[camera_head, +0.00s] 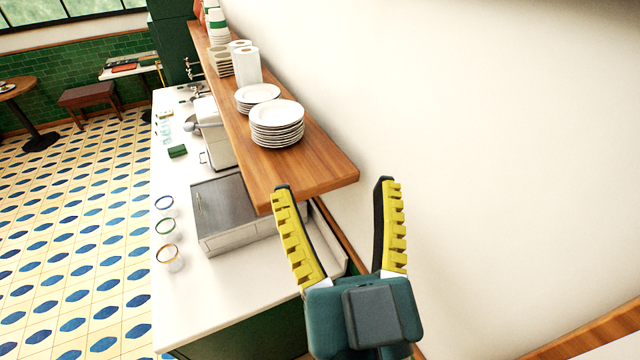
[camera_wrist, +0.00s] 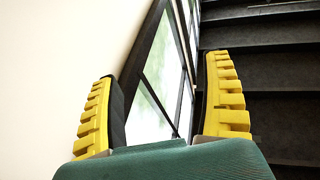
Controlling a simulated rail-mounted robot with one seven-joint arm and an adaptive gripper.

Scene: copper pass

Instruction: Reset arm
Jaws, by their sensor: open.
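My gripper (camera_head: 334,190) is open and empty in the head view, raised near the front end of the wooden shelf and close to the white wall. Its two yellow-padded fingers stand wide apart with nothing between them. In the wrist view the fingers of my gripper (camera_wrist: 160,95) are also apart. That view faces a window (camera_wrist: 160,90) and dark stair-like steps (camera_wrist: 280,65), with no object within reach between the fingers.
The wooden shelf (camera_head: 325,172) holds stacked plates (camera_head: 277,125) and paper rolls (camera_head: 247,66). Below it, the white counter (camera_head: 200,325) carries a metal box (camera_head: 225,210) and three rimmed glasses (camera_head: 169,256) near its left edge. The tiled floor (camera_head: 75,250) at left is open.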

